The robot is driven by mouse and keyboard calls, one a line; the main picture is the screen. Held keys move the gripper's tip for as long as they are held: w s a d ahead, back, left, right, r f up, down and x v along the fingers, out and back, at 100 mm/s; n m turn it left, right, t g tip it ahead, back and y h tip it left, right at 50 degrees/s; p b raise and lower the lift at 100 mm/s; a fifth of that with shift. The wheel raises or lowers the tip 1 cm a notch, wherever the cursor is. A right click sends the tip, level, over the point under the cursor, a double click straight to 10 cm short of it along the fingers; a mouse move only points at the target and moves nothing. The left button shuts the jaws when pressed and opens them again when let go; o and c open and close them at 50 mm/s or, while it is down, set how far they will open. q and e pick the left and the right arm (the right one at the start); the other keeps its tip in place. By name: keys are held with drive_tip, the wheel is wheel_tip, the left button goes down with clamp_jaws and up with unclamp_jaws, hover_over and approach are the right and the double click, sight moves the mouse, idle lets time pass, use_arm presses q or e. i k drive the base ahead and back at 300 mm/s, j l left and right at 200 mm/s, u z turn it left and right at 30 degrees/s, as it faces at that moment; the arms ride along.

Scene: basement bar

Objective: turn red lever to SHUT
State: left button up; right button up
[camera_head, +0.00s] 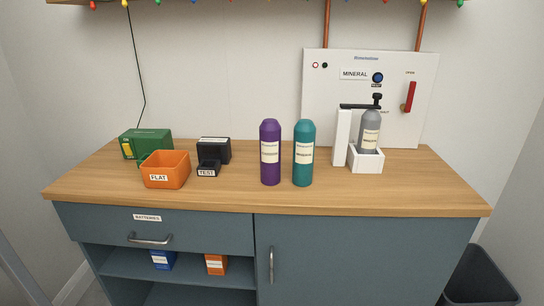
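The red lever (411,96) is mounted on the right part of a white wall panel (328,88) behind the counter. It stands close to upright, with its handle below the label OPEN (410,73) and a brass-coloured pivot at its lower end. The SHUT label cannot be clearly read; lettering left of the pivot is partly hidden by the grey bottle and its stand. Neither of my grippers shows in the head view.
A grey bottle (370,132) stands in a white holder (367,163) before the panel. Purple (270,153) and teal (303,154) bottles stand mid-counter. An orange FLAT bin (165,170), black TEST device (213,152) and green box (146,143) are left. The counter's right end is clear.

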sight(406, 108)
drive_tip(key=l+z, duration=0.25)
drive_tip(key=k+z, duration=0.1)
drive_tip(key=z, duration=0.15)
drive_tip(key=i+l, duration=0.45)
drive_tip(key=i, duration=0.2)
drive_tip(key=i+l, duration=0.5)
drive_tip(key=i+z, duration=0.05)
drive_tip(key=i, duration=0.05)
